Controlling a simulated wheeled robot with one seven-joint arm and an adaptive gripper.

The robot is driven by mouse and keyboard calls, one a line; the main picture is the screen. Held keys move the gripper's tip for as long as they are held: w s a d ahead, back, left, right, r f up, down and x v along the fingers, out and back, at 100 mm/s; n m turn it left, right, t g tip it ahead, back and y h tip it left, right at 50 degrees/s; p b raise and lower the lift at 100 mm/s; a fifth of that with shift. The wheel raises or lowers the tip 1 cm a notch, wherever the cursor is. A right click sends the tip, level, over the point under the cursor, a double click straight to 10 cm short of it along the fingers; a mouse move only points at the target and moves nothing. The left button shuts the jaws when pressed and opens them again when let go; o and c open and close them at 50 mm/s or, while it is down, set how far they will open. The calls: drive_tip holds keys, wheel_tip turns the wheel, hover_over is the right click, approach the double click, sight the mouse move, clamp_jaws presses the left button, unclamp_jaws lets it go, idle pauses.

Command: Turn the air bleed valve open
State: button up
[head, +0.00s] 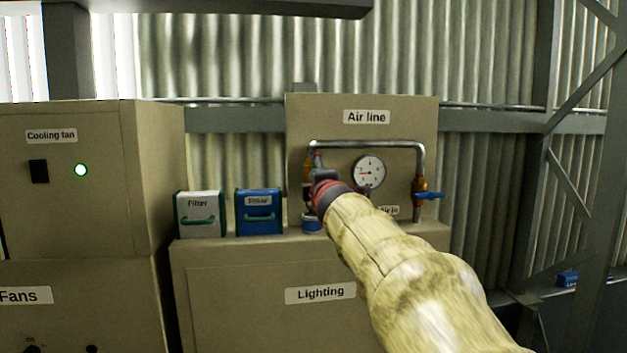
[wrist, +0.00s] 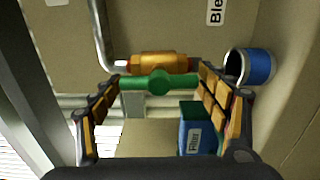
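The air bleed valve shows in the wrist view as a brass body (wrist: 165,62) on a grey pipe, with a green bar handle (wrist: 159,84) across it. My gripper (wrist: 160,79) has its fingers spread wide, one at each end of the green handle. I cannot tell whether the fingertips touch it. In the head view my gripper (head: 319,174) is in front of the left pipe of the Air line panel (head: 400,128), and my arm hides most of the bleed valve. A label starting "Ble" (wrist: 215,12) is cut off at the wrist view's top edge.
A pressure gauge (head: 369,171) and a blue-handled valve (head: 427,195) are to the right on the panel. A white filter box (head: 200,204) and a blue filter box (head: 259,201) stand to the left. A blue cup-like part (wrist: 259,67) is close to the right finger.

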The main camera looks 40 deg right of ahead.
drive_tip(key=shift+o, duration=1)
drive_tip(key=shift+s, duration=0.15)
drive_tip(key=v, duration=1.1)
drive_tip(key=shift+s+a, duration=0.2)
drive_tip(key=shift+s, duration=0.15)
drive_tip(key=shift+d, duration=0.1)
